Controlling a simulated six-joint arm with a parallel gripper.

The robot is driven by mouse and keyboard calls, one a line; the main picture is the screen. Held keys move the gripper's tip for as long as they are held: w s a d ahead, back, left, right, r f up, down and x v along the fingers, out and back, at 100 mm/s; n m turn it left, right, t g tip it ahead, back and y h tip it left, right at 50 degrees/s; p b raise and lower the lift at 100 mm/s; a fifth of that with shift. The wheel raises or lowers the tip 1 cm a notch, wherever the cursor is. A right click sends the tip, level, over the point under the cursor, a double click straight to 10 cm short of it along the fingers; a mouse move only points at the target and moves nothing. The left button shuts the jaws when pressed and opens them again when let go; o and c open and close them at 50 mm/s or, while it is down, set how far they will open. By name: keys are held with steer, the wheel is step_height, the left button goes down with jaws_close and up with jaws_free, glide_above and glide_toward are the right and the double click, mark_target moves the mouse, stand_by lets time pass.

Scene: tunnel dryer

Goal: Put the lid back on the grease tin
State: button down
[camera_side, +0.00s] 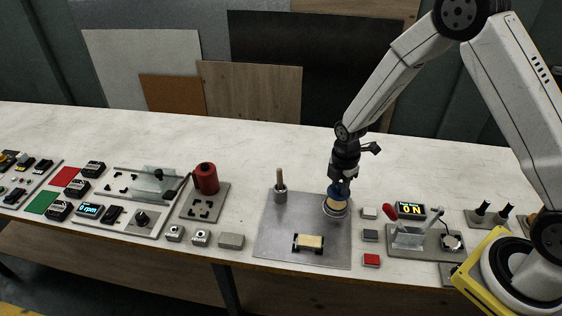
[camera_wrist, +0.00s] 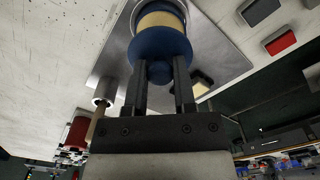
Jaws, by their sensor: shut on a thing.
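My gripper (camera_side: 341,177) is shut on the blue lid (camera_side: 340,191) above the grease tin (camera_side: 335,209). In the wrist view, my gripper's fingers (camera_wrist: 160,70) stand either side of the lid's knob, and the round blue lid (camera_wrist: 160,43) lies just beyond them. The tin (camera_wrist: 136,20) shows behind the lid with a metal-coloured rim and a pale yellow band. The lid hides part of the tin. I cannot tell whether lid and tin touch. The tin stands on the grey metal plate (camera_side: 279,228), near its back right.
A wooden-handled tool in a metal holder (camera_side: 280,190) stands left of the tin. A pale block in a black holder (camera_side: 309,242) lies towards the plate's front. Small blocks (camera_side: 370,235) and a switch panel (camera_side: 428,240) lie right. A red cylinder (camera_side: 206,178) stands further left.

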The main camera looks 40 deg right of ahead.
mark_target(339, 192)
steer(key=shift+f, duration=1.8)
steer(key=shift+f, duration=0.2)
stand_by(0.9)
jaws_free()
stand_by(0.5)
steer(key=shift+r, duration=0.15)
steer(key=shift+r, duration=3.35)
jaws_close()
